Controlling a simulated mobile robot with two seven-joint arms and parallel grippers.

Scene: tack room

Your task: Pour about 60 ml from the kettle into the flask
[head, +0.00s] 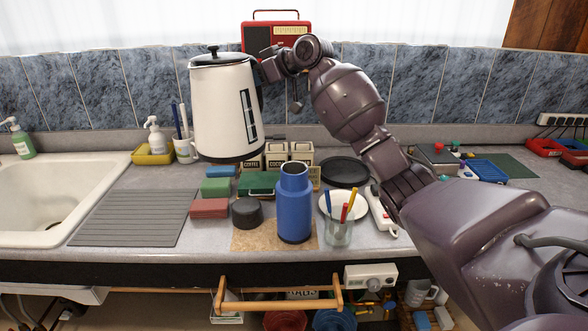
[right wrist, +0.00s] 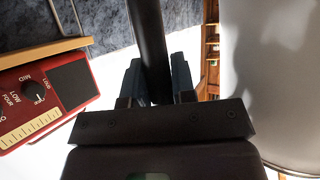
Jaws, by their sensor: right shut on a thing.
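The white kettle (head: 222,110) with a black lid hangs in the air above the back of the counter, about upright, up and left of the flask. My right gripper (head: 268,64) is shut on its black handle; the right wrist view shows the handle (right wrist: 150,45) between the two fingers (right wrist: 155,85), with the white kettle body (right wrist: 285,80) beside it. The blue flask (head: 293,208) stands upright and open on a cork mat (head: 252,238). The kettle and flask are apart, and no liquid stream shows. My left gripper is not in view.
A glass with pens (head: 339,230) stands close right of the flask. A black round cap (head: 247,213) and sponges (head: 210,208) sit left. Canisters (head: 302,152) and a black disc (head: 345,171) are behind. A red radio (head: 278,30) also shows in the wrist view (right wrist: 45,100).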

